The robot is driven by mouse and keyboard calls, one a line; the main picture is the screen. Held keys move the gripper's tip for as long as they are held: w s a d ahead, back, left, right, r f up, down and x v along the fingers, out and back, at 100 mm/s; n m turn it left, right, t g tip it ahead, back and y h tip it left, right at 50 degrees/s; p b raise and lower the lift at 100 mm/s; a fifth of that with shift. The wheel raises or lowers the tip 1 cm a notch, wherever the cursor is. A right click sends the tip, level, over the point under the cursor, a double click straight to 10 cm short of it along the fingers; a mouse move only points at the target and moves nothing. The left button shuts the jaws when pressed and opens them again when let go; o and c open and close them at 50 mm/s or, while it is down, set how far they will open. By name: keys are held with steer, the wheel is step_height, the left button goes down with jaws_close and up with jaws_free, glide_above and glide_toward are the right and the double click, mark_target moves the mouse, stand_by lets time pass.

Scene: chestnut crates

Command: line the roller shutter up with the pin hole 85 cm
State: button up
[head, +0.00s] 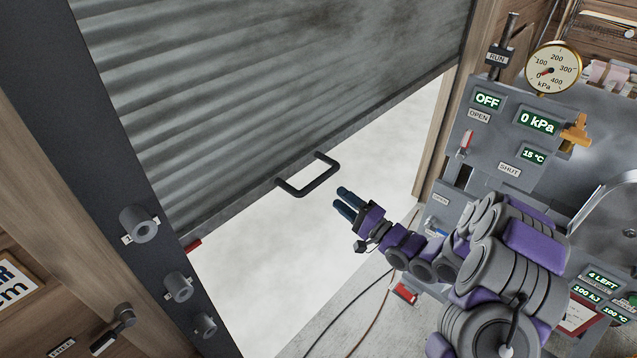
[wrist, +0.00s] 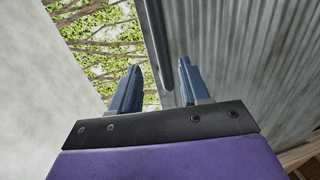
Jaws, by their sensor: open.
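The grey ribbed roller shutter (head: 270,90) hangs part-way down, with white haze below its lower edge. A dark U-shaped handle (head: 322,184) sticks out from that edge. A red tab (head: 193,245) shows at its lower left corner, beside a dark post (head: 110,140) with pin-hole bosses (head: 145,228); their labels are too small to read, so I cannot tell which is 85 cm. My gripper (head: 344,203) is open and empty, just right of the handle and apart from it. In the wrist view, a dark bar (wrist: 155,45) shows between the spread fingertips (wrist: 158,75), with ribbed metal (wrist: 245,50) at right.
A grey control panel (head: 490,160) with a pressure gauge (head: 553,68) and lit displays stands at right. A lever (head: 115,330) with a FREE label (head: 62,348) is at lower left. Dark cables (head: 365,310) lie on the floor.

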mark_target(318, 182)
steer(key=b+x, duration=0.1)
steer(key=x, duration=0.8)
steer(key=shift+w+a+b, duration=0.15)
steer(key=shift+b, duration=0.15)
jaws_close()
steer(key=shift+f, duration=0.1)
